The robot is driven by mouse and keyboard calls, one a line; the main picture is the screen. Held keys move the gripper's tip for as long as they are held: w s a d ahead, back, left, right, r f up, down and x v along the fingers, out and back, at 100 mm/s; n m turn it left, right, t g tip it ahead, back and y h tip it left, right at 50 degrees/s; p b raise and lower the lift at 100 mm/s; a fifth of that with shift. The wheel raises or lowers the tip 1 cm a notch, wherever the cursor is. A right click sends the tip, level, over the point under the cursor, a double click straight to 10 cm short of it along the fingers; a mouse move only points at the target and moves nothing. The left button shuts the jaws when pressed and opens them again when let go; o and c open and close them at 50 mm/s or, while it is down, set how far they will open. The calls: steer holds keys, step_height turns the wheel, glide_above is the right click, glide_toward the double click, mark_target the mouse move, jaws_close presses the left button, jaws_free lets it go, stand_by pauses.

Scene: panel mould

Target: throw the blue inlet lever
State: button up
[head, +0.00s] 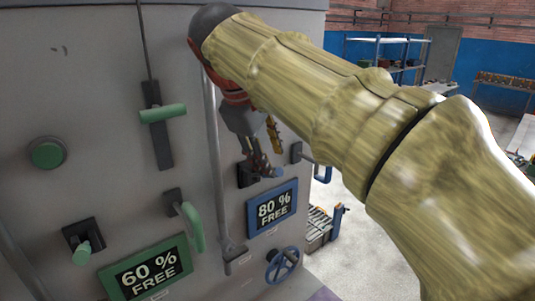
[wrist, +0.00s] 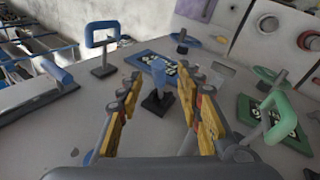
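The blue lever (wrist: 159,78) is a short stub on a black base (wrist: 157,104) on the grey panel. In the wrist view it stands between my two fingers, with a visible gap on each side. In the head view, the lever (head: 268,173) is partly hidden behind my fingers and points right. My gripper (head: 268,152) is open at the lever. In the wrist view my gripper (wrist: 163,84) shows yellow pads on both fingers. I cannot read any inlet label.
A blue loop handle (head: 323,174) is right of the lever. Below are a blue-framed "80 % FREE" sign (head: 272,207) and a blue handwheel (head: 283,265). A vertical grey pipe (head: 213,150) and green controls, including a loop handle (head: 194,229), are to the left.

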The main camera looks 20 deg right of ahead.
mark_target(277, 172)
steer(key=x, duration=0.7)
steer(key=shift+w+d, duration=0.1)
steer(key=shift+w, duration=0.15)
steer(key=shift+c, duration=1.2)
jaws_close()
